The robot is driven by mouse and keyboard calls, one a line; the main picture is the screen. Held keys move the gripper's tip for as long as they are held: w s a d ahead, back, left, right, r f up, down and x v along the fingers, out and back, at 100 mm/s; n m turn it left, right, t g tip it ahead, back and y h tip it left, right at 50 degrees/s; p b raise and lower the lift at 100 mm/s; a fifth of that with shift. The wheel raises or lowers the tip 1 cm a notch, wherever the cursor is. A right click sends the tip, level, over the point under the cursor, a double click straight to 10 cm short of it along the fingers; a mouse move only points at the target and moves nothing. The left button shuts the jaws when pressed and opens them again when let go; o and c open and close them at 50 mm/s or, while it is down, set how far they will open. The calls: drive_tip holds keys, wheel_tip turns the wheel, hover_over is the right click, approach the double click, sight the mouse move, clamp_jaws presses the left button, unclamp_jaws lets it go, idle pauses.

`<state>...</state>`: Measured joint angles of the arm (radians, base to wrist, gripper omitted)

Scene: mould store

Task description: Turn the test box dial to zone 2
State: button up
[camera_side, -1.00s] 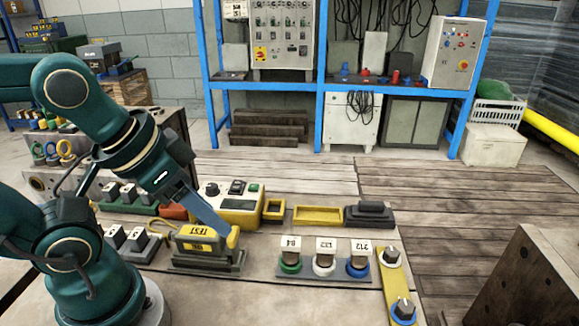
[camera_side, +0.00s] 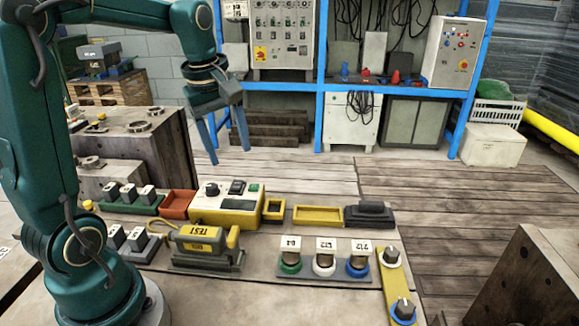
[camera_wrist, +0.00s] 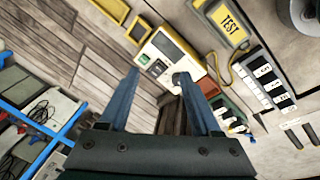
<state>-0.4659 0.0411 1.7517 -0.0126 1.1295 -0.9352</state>
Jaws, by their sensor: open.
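The test box (camera_side: 228,204) is a white-topped yellow box in the middle of the bench, with a dark round dial (camera_side: 212,189), a dark switch and a green button on top. In the wrist view the box (camera_wrist: 165,45) lies ahead, and the dial (camera_wrist: 181,79) shows close to the right fingertip. The dial's zone marks are too small to read. My gripper (camera_side: 229,157) is open and empty, pointing down, well above the box and apart from it. Its two blue fingers also show in the wrist view (camera_wrist: 158,74).
A yellow block marked TEST (camera_side: 200,235) sits on a grey stand in front of the box. An orange tray (camera_side: 177,204) and small yellow tray (camera_side: 273,209) flank the box. Labelled round pieces (camera_side: 324,260) stand front right. A large dark block (camera_side: 130,150) stands back left.

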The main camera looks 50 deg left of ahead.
sight(212, 186)
drive_tip(key=a+f+n, duration=0.1)
drive_tip(key=a+f, duration=0.1)
drive_tip(key=a, duration=0.1)
drive_tip(key=a+f+n+g, duration=0.1)
drive_tip(key=a+f, duration=0.1)
drive_tip(key=s+a+f+n+g+h, duration=0.1)
drive_tip(key=a+f+n, duration=0.1)
drive_tip(key=a, duration=0.1)
drive_tip(key=shift+a+f, duration=0.25)
drive_tip(key=shift+a, duration=0.05)
drive_tip(key=shift+f, duration=2.5)
clamp_jaws()
